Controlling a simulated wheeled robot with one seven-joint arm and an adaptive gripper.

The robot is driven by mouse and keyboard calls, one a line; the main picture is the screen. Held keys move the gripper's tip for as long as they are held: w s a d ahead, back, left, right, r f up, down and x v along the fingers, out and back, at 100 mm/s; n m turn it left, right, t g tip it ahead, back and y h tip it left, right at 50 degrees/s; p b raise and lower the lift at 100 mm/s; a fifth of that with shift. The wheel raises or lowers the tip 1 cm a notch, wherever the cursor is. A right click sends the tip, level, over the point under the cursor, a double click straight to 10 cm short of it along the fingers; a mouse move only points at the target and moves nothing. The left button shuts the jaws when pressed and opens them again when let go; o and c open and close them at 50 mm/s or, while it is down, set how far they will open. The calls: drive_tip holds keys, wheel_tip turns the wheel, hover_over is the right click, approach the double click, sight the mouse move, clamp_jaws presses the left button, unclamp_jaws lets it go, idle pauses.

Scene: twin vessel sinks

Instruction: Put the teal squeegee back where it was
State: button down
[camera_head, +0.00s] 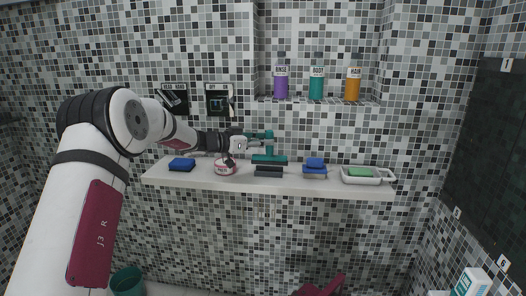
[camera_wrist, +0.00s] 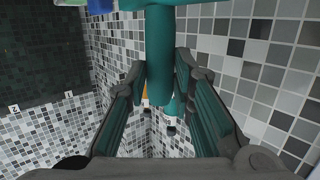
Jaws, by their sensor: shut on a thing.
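The teal squeegee (camera_head: 269,158) is above the white wall shelf, its wide teal head low and its handle rising from it. My gripper (camera_head: 257,144) reaches in from the left and is shut on the handle. In the wrist view the teal handle (camera_wrist: 160,50) runs between the two fingers of my gripper (camera_wrist: 161,78). The squeegee's head is just over a dark block (camera_head: 268,171) on the shelf; I cannot tell whether they touch.
The white shelf (camera_head: 215,184) also holds a blue sponge (camera_head: 181,164), a round pink-and-white tin (camera_head: 225,167), a blue item (camera_head: 315,166) and a white dish (camera_head: 382,180) with green soap (camera_head: 361,172). Purple (camera_head: 281,82), teal (camera_head: 316,84) and orange (camera_head: 352,86) bottles stand above.

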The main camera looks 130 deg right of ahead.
drive_tip(key=shift+s+d+f+b, duration=0.15)
drive_tip(key=shift+f+b, duration=0.55)
drive_tip(key=shift+f, duration=1.05)
drive_tip(key=shift+f, duration=0.15)
drive_tip(key=c, duration=1.4)
unclamp_jaws()
drive_tip(key=p+v, duration=0.1)
drive_tip(key=v, duration=1.1)
